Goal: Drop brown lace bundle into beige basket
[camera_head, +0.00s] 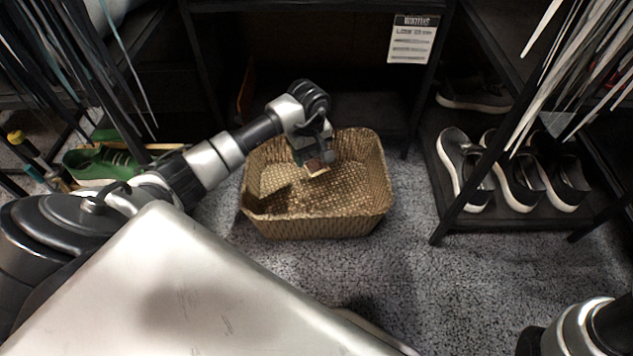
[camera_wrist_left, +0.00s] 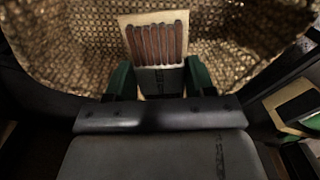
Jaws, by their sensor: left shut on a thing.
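The beige woven basket (camera_head: 325,225) stands on the carpet in the middle of the head view; its woven inside fills the top of the left wrist view (camera_wrist_left: 70,40). My left gripper (camera_head: 315,163) is over the basket opening, pointing down. It is shut on the brown lace bundle (camera_wrist_left: 158,42), brown strands on a pale card, held between the green fingertips. In the head view only a small brown and pale bit of the bundle (camera_head: 317,168) shows below the fingers. I cannot tell whether it touches the basket. My right gripper is out of view.
A black shelf rack with several dark sneakers (camera_head: 463,165) stands right of the basket. A green shoe (camera_head: 102,165) is at the left. Hanging laces (camera_head: 580,80) fill the upper right. A sign (camera_head: 412,40) hangs behind the basket. Carpet (camera_head: 420,270) is clear in front.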

